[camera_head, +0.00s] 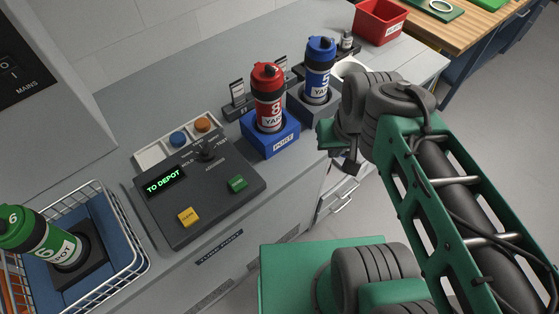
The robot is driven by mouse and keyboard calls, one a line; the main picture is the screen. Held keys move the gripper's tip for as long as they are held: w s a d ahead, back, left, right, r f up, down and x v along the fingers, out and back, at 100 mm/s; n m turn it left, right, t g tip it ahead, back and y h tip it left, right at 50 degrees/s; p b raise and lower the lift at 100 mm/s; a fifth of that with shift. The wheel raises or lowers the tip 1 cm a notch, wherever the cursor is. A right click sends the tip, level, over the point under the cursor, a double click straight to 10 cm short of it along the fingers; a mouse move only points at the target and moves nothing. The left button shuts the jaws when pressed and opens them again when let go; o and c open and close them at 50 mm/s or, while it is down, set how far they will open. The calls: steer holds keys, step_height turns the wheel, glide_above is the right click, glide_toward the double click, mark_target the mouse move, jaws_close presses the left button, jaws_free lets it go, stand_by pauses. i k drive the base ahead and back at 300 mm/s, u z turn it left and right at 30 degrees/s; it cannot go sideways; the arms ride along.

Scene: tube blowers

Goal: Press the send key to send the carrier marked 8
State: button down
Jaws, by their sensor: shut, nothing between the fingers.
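The red carrier marked 8 (268,98) stands upright in the blue port (272,137) behind and right of the control panel (205,213). The panel has a lit display (165,181) reading TO DEPOT, a black knob (206,152), a green key (237,183) and a yellow key (188,217). The lettering on both keys is too small to read surely. My gripper (345,160) is shut and empty, to the right of the port and apart from the panel. My wrist partly hides it.
A blue carrier marked 5 (319,68) stands in a grey holder (315,97). A green carrier marked 6 (38,238) leans in a wire basket (136,268) at lower left. A red bin (379,22) stands farther back.

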mark_target(238, 183)
steer(key=z, duration=0.8)
steer(key=k, duration=1.3)
steer(key=u, duration=1.85)
steer(key=i, duration=0.55)
steer(key=u, duration=0.05)
